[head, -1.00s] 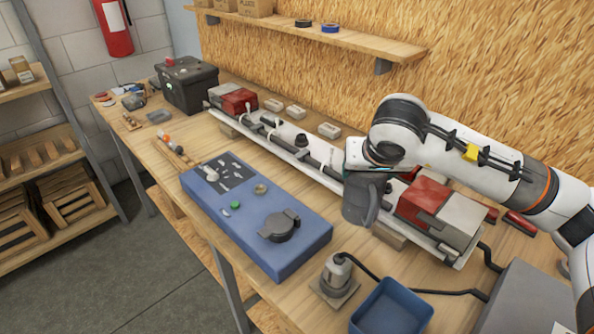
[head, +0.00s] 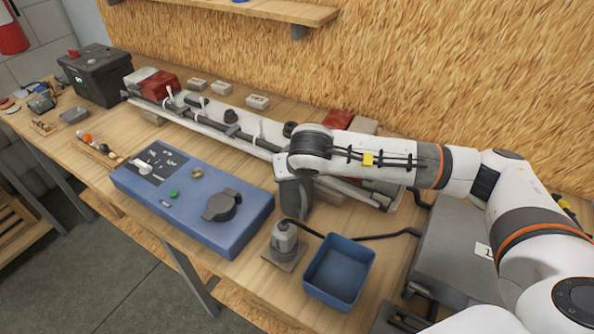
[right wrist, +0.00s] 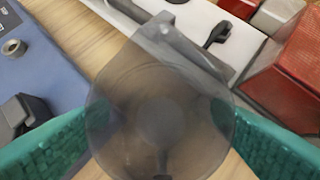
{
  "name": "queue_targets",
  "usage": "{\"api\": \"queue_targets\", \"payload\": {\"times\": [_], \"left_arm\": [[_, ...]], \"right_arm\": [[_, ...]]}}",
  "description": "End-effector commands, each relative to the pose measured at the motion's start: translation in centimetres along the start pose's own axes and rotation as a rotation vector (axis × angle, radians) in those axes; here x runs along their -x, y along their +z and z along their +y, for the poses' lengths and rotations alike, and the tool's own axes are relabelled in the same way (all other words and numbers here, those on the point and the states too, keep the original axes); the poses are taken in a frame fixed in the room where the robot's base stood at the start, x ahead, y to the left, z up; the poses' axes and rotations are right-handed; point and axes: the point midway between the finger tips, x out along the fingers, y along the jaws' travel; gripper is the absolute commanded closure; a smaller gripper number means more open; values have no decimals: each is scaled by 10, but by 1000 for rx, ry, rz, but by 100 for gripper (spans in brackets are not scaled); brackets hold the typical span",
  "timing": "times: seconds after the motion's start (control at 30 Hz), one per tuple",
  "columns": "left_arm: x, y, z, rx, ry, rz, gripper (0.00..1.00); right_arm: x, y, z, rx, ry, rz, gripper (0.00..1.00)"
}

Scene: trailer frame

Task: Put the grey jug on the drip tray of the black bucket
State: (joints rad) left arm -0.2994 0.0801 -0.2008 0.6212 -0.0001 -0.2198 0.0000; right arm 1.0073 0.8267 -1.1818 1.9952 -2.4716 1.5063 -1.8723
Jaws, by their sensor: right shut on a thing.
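The grey jug (head: 293,196) is held upright over the bench in the head view, close to the right end of the blue box. In the right wrist view it is a translucent grey, round-mouthed jug (right wrist: 160,110) seen from above, with a small tab at the rim. My right gripper (right wrist: 160,128) is shut on it, with a teal finger on each side. In the head view my wrist hides most of that gripper. My left gripper is not in view.
A blue box (head: 195,200) with a black cap lies left of the jug. A blue bin (head: 338,270) and a grey device (head: 284,243) on a square plate stand in front. A long white beam (head: 250,135) runs behind. A black case (head: 95,75) stands far left.

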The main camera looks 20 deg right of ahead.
Motion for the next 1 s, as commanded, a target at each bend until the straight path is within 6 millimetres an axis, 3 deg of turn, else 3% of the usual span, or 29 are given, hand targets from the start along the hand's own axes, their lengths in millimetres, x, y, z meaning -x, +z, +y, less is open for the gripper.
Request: {"api": "queue_targets", "payload": {"times": [0.2, 0.23, 0.33, 0.77, 1.0], "left_arm": [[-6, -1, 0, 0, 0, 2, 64], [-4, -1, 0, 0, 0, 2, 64], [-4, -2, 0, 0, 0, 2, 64], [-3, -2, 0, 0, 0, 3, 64], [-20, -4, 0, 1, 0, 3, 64]], "right_arm": [[-3, -2, 0, 0, 0, 0, 63], [-2, -1, 0, 0, 0, 0, 22], [-2, -1, 0, 0, 0, 1, 6], [6, 0, 0, 0, 1, -2, 5], [54, 0, 0, 2, 3, -8, 5]]}}
